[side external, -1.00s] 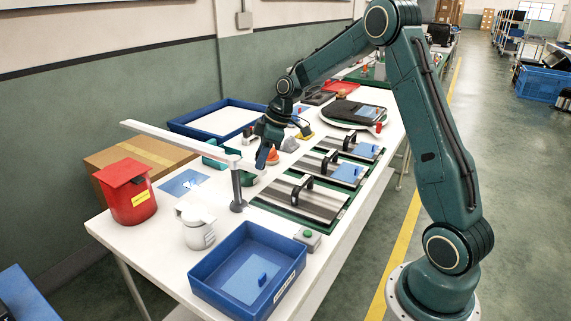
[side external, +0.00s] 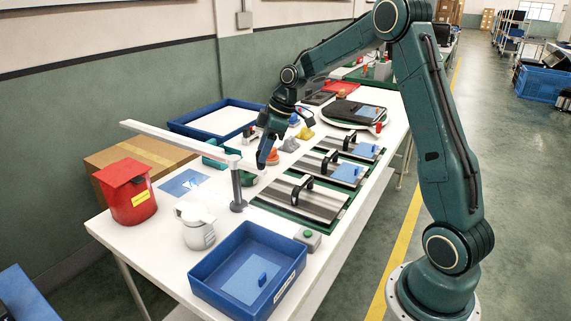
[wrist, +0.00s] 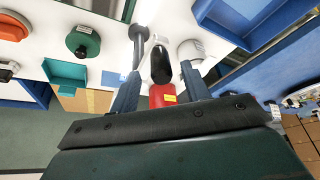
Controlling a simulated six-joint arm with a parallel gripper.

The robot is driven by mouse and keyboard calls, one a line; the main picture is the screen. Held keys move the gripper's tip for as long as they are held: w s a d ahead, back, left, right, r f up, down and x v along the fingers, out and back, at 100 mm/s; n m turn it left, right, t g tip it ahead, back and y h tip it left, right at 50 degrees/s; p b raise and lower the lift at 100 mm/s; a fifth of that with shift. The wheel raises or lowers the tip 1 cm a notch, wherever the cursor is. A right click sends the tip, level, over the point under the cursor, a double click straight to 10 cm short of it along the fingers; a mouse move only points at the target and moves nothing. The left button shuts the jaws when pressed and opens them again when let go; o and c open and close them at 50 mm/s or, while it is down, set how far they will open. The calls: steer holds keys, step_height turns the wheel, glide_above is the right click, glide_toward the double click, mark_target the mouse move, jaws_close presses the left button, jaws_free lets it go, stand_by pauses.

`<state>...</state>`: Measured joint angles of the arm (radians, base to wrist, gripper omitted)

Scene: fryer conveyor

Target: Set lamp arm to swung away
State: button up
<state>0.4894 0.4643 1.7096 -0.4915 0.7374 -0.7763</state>
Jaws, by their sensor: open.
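The lamp arm (side external: 180,141) is a long white bar on top of a grey upright post (side external: 238,190) at the left part of the table. Contact cannot be told. The grey post (wrist: 138,35) also shows there.
A red bin (side external: 130,198), a white jug (side external: 197,232) and a blue tray (side external: 210,283) surround the post. A teal holder (side external: 212,155) stands behind the bar.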

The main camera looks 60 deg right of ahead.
steer(key=v, duration=1.1)
steer(key=shift+s+r, duration=0.1)
steer(key=s+a+r+m+t+h, duration=0.15)
steer(key=s+a+r+m, duration=0.3)
steer(key=s+a, duration=0.8)
steer(key=s+a+f+m, duration=0.1)
steer(key=s+a+f, duration=0.1)
steer(key=s, duration=0.5)
steer(key=s+a+f+m+h, duration=0.1)
steer(key=s+a+f+m, duration=0.1)
steer(key=s, duration=0.5)
steer(key=shift+a+f+t, duration=0.2)
steer(key=shift+f+t, duration=0.05)
steer(key=shift+t, duration=0.1)
